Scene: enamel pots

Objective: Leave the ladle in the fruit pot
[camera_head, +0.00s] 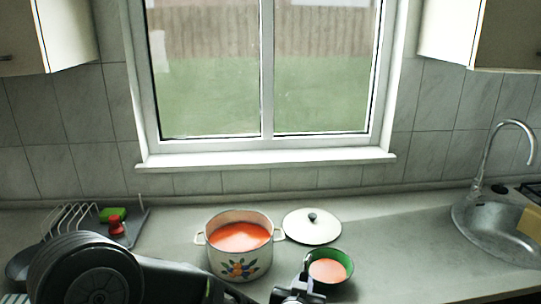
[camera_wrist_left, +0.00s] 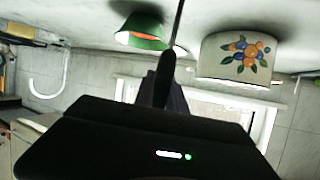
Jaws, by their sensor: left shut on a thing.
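The fruit pot (camera_head: 240,262) is a cream enamel pot with painted fruit and orange-red soup inside, standing on the counter. It shows upside down in the left wrist view (camera_wrist_left: 237,60). My left gripper (camera_head: 300,284) is right of the pot, at the near left side of a green bowl (camera_head: 343,281) with similar soup. In the left wrist view my left gripper (camera_wrist_left: 165,82) is shut on a thin dark rod, seemingly the ladle's handle (camera_wrist_left: 177,22), which passes between bowl and pot. The ladle's head is not visible. My right gripper is not in view.
A white lid (camera_head: 312,232) with a dark knob lies behind the bowl. A dish rack (camera_head: 75,220) and a grey tray with green and red items (camera_head: 115,222) stand left. A sink (camera_head: 480,232) is at the right. The counter between bowl and sink is clear.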

